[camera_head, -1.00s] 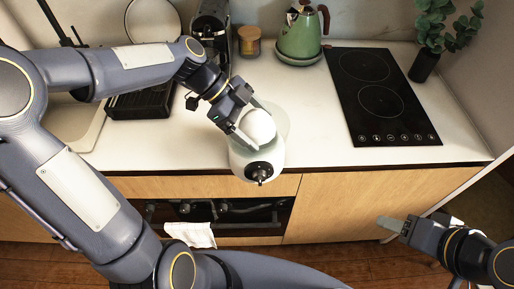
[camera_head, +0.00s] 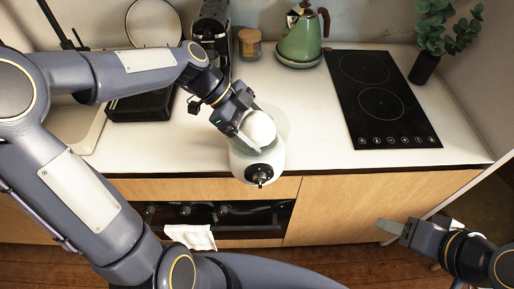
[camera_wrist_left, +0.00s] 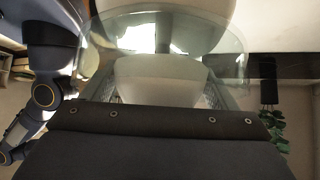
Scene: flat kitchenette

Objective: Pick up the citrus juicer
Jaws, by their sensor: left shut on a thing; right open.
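The citrus juicer (camera_head: 242,164) is white and rounded, with a black round part and a small knob facing the front. A clear cover or bowl shows around it. My left gripper (camera_head: 246,132) is shut on its narrower upper part. The juicer looks tilted and overlaps the counter's front edge in the head view; the gap beneath it is hard to judge. In the left wrist view the pale body of the juicer (camera_wrist_left: 160,78) and its clear part fill the space before the gripper. My right gripper (camera_head: 392,228) is open and empty at the lower right.
A green kettle (camera_head: 299,42), a lidded jar (camera_head: 249,45) and a black coffee machine (camera_head: 210,30) stand at the back. A black cooktop (camera_head: 385,105) and a plant (camera_head: 425,65) are right. A white towel (camera_head: 190,237) hangs at the oven. Counter between juicer and cooktop is clear.

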